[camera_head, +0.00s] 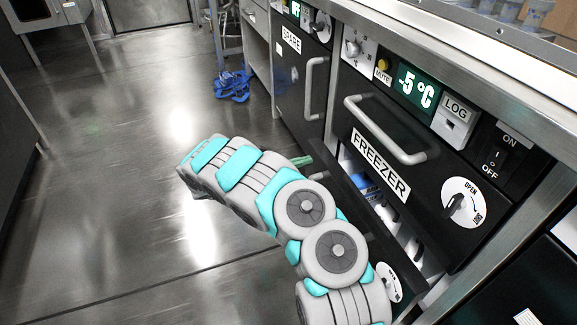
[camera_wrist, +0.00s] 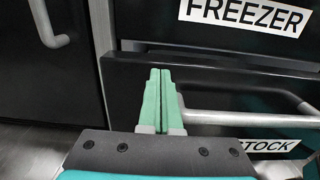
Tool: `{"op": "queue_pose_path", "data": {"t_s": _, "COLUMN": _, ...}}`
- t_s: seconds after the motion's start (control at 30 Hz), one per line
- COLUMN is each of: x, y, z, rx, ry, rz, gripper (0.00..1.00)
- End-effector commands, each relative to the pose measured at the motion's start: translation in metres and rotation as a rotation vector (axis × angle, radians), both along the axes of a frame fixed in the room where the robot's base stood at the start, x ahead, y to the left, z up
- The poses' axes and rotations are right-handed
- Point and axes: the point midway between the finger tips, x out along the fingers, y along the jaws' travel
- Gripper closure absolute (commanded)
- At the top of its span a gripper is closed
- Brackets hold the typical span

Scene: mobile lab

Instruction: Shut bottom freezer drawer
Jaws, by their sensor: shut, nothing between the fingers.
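The bottom freezer drawer stands partly open below the FREEZER-labelled upper front; its dark front panel (camera_head: 352,196) sticks out, with blue and white contents (camera_head: 362,184) showing behind it. In the wrist view its dark front (camera_wrist: 122,85) carries a silver bar handle (camera_wrist: 240,118) and a STOCK label (camera_wrist: 272,147). My gripper (camera_head: 305,161) is shut and empty; its green fingers (camera_wrist: 160,75) lie together in front of the drawer front, left of most of the handle. The fingers overlap the handle's left end in the picture; I cannot tell whether they touch it.
The upper FREEZER front (camera_head: 405,150) with its bar handle (camera_head: 385,130) appears shut. A SPARE cabinet (camera_head: 300,85) with a vertical handle (camera_head: 313,88) stands left of it. Blue clogs (camera_head: 232,85) lie on the floor. Open floor (camera_head: 120,190) spreads to the left.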

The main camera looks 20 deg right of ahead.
Motion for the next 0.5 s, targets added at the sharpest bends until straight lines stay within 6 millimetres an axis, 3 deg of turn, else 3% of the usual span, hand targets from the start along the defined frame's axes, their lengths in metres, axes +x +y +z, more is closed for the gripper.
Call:
{"op": "queue_pose_path", "data": {"t_s": 0.2, "x": -0.001, "y": -0.020, "z": 0.000, "rx": -0.001, "ry": 0.000, "rz": -0.001, "gripper": 1.00}}
{"op": "queue_pose_path", "data": {"t_s": 0.5, "x": -0.001, "y": -0.023, "z": 0.000, "rx": 0.000, "ry": 0.000, "rz": 0.001, "gripper": 1.00}}
